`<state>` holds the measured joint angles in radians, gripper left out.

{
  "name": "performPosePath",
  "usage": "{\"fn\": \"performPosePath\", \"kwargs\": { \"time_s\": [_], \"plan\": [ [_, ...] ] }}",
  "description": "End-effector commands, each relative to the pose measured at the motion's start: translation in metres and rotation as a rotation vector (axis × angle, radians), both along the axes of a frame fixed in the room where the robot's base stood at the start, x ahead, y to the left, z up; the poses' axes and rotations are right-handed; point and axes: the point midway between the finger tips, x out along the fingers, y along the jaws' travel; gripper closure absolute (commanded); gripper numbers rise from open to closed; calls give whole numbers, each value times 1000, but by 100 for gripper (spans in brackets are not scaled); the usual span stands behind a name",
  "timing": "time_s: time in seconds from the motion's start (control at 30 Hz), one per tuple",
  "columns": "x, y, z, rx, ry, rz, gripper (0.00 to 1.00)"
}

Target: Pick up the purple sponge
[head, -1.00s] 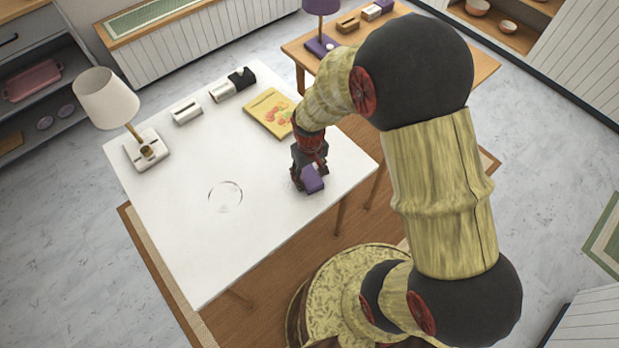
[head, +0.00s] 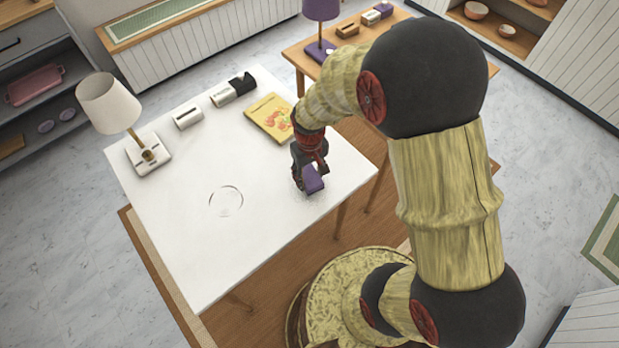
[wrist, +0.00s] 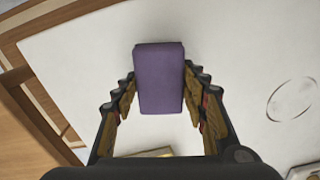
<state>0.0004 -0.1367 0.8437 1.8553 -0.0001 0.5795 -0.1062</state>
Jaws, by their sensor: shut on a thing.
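The purple sponge (head: 314,180) is a small block at the right front part of the white table, near its edge. My gripper (head: 309,176) points down over the table and is shut on the sponge. In the wrist view the sponge (wrist: 160,80) is upright in the picture, with one finger on each side.
The white table (head: 180,240) carries a white lamp (head: 110,103), a yellow book (head: 270,117), and small boxes (head: 187,116) at the back. A clear round item (head: 225,201) lies left of my gripper. A wooden table (head: 292,50) stands behind.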

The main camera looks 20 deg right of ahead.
Motion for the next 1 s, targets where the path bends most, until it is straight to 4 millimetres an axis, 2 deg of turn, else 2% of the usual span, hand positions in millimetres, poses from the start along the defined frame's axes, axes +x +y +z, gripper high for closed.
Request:
{"fn": "performPosePath", "kwargs": {
  "time_s": [0.03, 0.3, 0.4, 0.6, 0.8, 1.0],
  "plan": [
    [-5, 0, 13, 0, -3, 0, 74],
    [-54, 4, 72, 0, -4, 1, 74],
    [-81, 5, 79, 0, -2, 0, 74],
    [-118, 8, 94, 0, -2, 0, 74],
    [-136, 9, 100, 0, -1, 1, 74],
    [-140, 9, 101, 0, 0, 0, 74]
  ]
}}
